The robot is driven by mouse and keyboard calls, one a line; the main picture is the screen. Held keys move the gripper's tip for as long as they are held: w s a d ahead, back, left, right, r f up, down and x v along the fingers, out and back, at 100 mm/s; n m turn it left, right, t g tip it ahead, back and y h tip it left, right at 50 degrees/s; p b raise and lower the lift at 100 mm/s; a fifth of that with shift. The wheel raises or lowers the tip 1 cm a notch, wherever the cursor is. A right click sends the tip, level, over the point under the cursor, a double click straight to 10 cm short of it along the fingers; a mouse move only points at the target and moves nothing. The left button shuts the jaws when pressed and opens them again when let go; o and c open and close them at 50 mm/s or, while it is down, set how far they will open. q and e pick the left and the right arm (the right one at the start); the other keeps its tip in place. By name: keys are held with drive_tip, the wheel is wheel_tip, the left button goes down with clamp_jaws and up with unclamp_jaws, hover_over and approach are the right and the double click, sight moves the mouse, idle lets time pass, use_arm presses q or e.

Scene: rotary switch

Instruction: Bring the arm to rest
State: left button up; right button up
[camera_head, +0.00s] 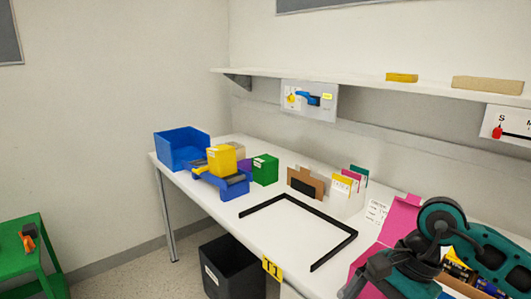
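A pale switch panel (329,113) is fixed on the wall just below the shelf. It carries a blue handle (308,98), a yellow part at its left and a yellow label at its right. A second white panel (512,124) with a red knob (497,132) and black letters is cut off at the right edge. My teal and black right arm is folded at the lower right, over the right part of the table and well away from the switch panel. I cannot see its gripper. My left arm and gripper are outside the view.
The white table (279,247) holds a blue bin (181,147), coloured boxes, a black frame (335,250), card dividers and a magenta folder (403,217) beside my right arm. A black bin (232,270) stands below. A green stool (38,244) stands left. The shelf (340,83) overhangs the table.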

drive_tip(key=s+a+r+m+t+y, duration=0.1)
drive_tip(key=a+r+m+t+y, duration=0.15)
drive_tip(key=a+m+y, duration=0.55)
drive_tip(key=s+a+r+m+t+y, duration=0.1)
drive_tip(key=s+a+r+m+y, duration=0.15)
drive_tip(key=a+m+y, duration=0.45)
drive_tip(key=w+d+f+m+t+h, duration=0.3)
drive_tip(key=d+f+m+t+h, duration=0.3)
drive_tip(key=m, duration=1)
drive_tip(key=w+d+f+m+t+h, duration=0.4)
drive_tip(key=m+t, duration=0.5)
drive_tip(key=m, duration=0.6)
drive_tip(key=s+d+f+m+g+h, duration=0.2)
drive_tip(key=s+f+m+g+h, duration=0.1)
drive_tip(key=s+f+m, duration=0.3)
drive_tip(key=s+d+f+m+g+h, duration=0.3)
drive_tip(key=s+f+m, duration=0.3)
drive_tip(key=f, duration=0.4)
drive_tip(key=shift+s+d+f+h+p, duration=0.15)
drive_tip(key=shift+f+h+p, duration=0.25)
drive_tip(key=shift+h, duration=0.3)
